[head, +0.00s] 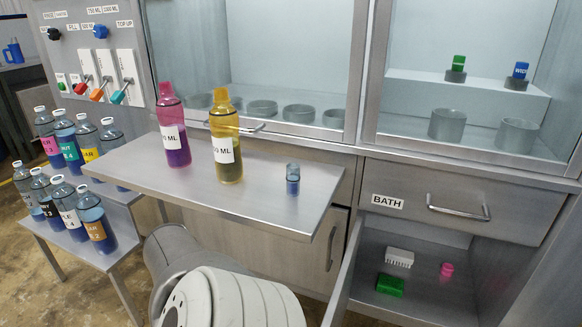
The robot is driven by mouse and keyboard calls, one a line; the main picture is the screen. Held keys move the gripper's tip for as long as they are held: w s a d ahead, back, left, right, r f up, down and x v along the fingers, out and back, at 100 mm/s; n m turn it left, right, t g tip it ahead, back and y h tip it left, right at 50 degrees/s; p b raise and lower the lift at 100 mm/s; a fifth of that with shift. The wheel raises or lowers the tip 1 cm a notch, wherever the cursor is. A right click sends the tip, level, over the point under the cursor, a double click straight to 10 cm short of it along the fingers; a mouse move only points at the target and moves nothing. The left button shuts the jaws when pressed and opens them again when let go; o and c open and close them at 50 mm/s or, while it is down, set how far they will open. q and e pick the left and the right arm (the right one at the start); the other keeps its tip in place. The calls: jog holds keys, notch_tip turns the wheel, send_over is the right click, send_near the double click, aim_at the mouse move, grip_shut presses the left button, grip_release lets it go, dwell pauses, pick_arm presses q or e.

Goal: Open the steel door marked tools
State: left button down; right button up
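A steel door (344,272) at the lower right stands swung out toward me, seen nearly edge-on; no tools label shows on it. The compartment beside it, under the drawer marked BATH (470,204), is open to view. Inside lie a white brush-like block (400,257), a green block (390,286) and a small pink item (447,269). Left of this door, a closed steel door front with a vertical handle (331,248) is partly hidden by the shelf. Neither gripper is in view; a grey link of mine fills the bottom middle.
A steel shelf (262,207) juts out with a magenta bottle (172,125), a yellow bottle (225,140) and a small blue vial (292,180). Several labelled bottles stand on a stepped stand (110,262) at left. Glass-fronted bays are behind; a switch panel (95,25) is upper left.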

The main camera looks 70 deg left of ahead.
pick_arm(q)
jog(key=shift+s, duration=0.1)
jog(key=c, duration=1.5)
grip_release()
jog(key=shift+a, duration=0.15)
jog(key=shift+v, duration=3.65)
